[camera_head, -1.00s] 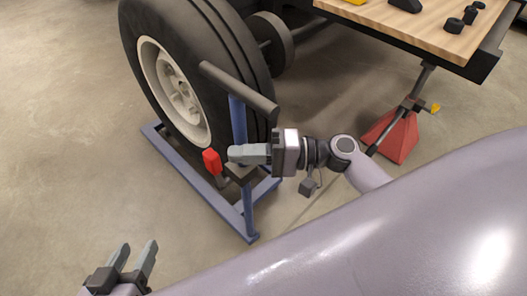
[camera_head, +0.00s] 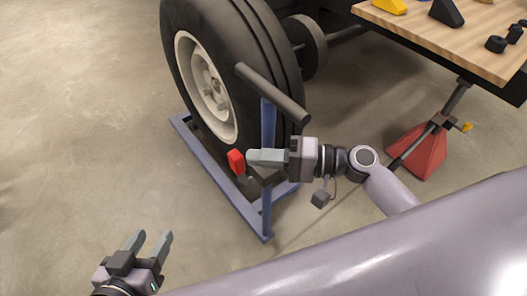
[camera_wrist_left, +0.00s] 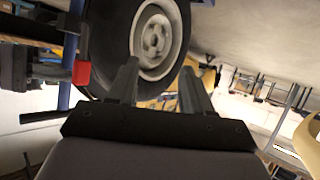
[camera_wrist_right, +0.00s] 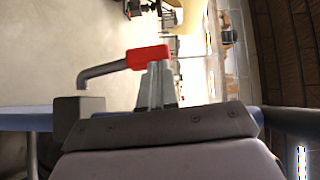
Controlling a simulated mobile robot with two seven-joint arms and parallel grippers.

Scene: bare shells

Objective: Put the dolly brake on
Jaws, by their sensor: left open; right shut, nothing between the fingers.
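The wheel dolly is a blue frame (camera_head: 222,192) on the floor around a large tyre (camera_head: 245,60) with a pale rim. A grey crossbar handle (camera_head: 273,93) tops its blue post. The brake lever's red tip (camera_head: 236,161) shows low beside the tyre. In the right wrist view the red tip (camera_wrist_right: 148,57) sits on a bent grey rod from a dark block. My right gripper (camera_head: 252,159) is shut and empty, its fingertips right by the red tip; contact is unclear. My left gripper (camera_head: 152,238) is open and empty, low at the left, well away from the dolly.
A wooden-topped bench (camera_head: 450,40) with small yellow and black items stands at the upper right. A red jack stand (camera_head: 418,153) is on the floor below it. The floor at the left is clear.

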